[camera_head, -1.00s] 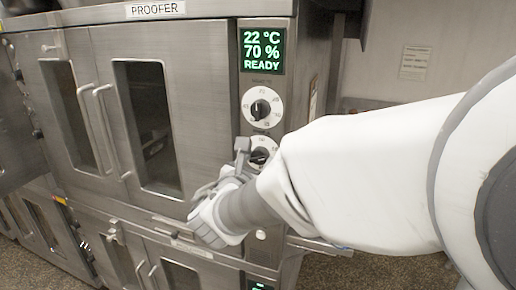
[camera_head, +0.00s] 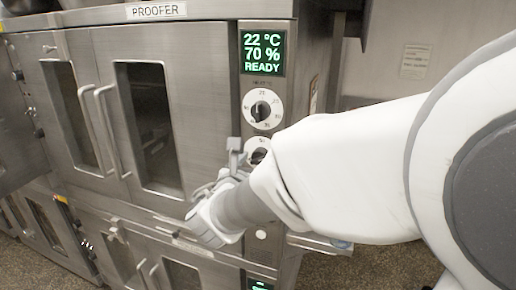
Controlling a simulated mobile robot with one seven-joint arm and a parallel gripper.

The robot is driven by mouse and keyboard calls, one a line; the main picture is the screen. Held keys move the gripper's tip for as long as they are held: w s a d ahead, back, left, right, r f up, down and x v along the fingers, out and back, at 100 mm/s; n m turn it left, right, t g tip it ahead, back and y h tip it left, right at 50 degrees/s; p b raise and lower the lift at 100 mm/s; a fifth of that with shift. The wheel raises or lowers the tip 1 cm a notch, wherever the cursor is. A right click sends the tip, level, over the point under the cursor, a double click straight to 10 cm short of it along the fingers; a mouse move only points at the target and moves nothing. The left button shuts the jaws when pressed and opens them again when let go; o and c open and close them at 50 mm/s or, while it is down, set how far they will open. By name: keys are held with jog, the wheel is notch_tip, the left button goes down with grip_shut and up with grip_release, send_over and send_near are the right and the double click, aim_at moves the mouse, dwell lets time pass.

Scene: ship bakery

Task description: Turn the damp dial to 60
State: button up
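The proofer's panel display (camera_head: 263,54) reads 22 °C, 70 % and READY. Below it is an upper white dial (camera_head: 273,98) with a black knob; its small label is too blurred to read. A lower white dial (camera_head: 259,143) is partly hidden behind my gripper and arm, so its knob setting cannot be read. Which dial is the damp one cannot be read from labels. My gripper (camera_head: 237,153) is at the left edge of the lower dial, with a grey finger raised in front of it. Contact and finger gap cannot be made out.
Proofer doors with upright handles (camera_head: 107,130) stand left of the panel, close to my gripper. A small round white button (camera_head: 261,234) is below the dials. A second display (camera_head: 259,285) shows at the bottom edge.

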jog(key=shift+o, duration=0.2)
jog(key=b+v, duration=0.1)
jog(key=v, duration=1.6)
jog(key=shift+s, duration=0.2)
jog(key=shift+a, duration=0.1)
jog(key=s+d+f+m+g+h, duration=0.1)
jog(key=d+f+m+g+h, duration=0.2)
jog(key=d+m, duration=0.35)
jog(key=s+d+f+m+g, duration=0.1)
jog(key=d+f+m+g, duration=0.1)
jog(key=d+m+g, duration=0.45)
jog(key=s+d+f+m+y, duration=0.1)
jog(key=s+d+m+y, duration=0.2)
jog(key=m, duration=0.6)
jog(key=s+d+f+m+y, duration=0.2)
jog(key=s+d+m+y, duration=0.1)
jog(key=m, duration=0.7)
jog(key=shift+f+g+y, duration=0.15)
jog(key=shift+g+y, duration=0.2)
jog(key=shift+y, duration=0.25)
